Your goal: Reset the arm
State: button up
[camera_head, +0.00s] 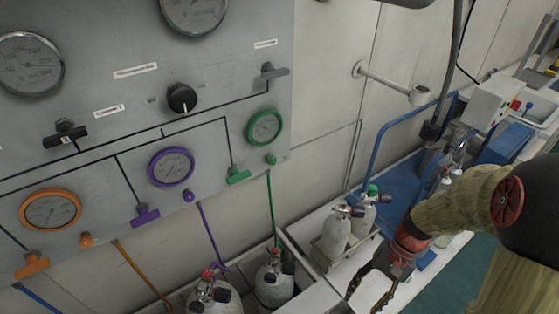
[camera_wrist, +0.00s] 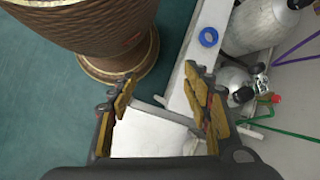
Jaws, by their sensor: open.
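My arm comes in from the right in the head view, and my gripper (camera_head: 368,290) points down near the bottom edge, in front of the bench with the cylinders. In the wrist view my gripper (camera_wrist: 163,100) is open, with its two fingers well apart. Nothing is held between them. A white surface (camera_wrist: 155,133) shows below the gap. The air panel (camera_head: 110,110) with its gauges, knob and coloured handles is at the left in the head view, apart from my gripper.
Grey cylinders (camera_head: 274,282) stand below the panel, with more cylinders (camera_head: 337,236) in a rack to their right. A wall bracket (camera_head: 390,82) sticks out above. A blue ring (camera_wrist: 208,37) lies near a cylinder.

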jog(key=s+a+r+n+t+h, duration=0.1)
jog(key=a+r+n+t+h, duration=0.1)
jog(key=r, duration=1)
jog(key=s+a+r+n+t+h, duration=0.2)
jog(key=r+n+t, duration=0.2)
jog(key=r+t, duration=0.3)
notch_tip(320, 180, up, 6)
jog(key=shift+f+h, duration=0.15)
jog(key=shift+h, duration=0.15)
jog(key=shift+s, duration=0.1)
jog(key=shift+c, duration=1)
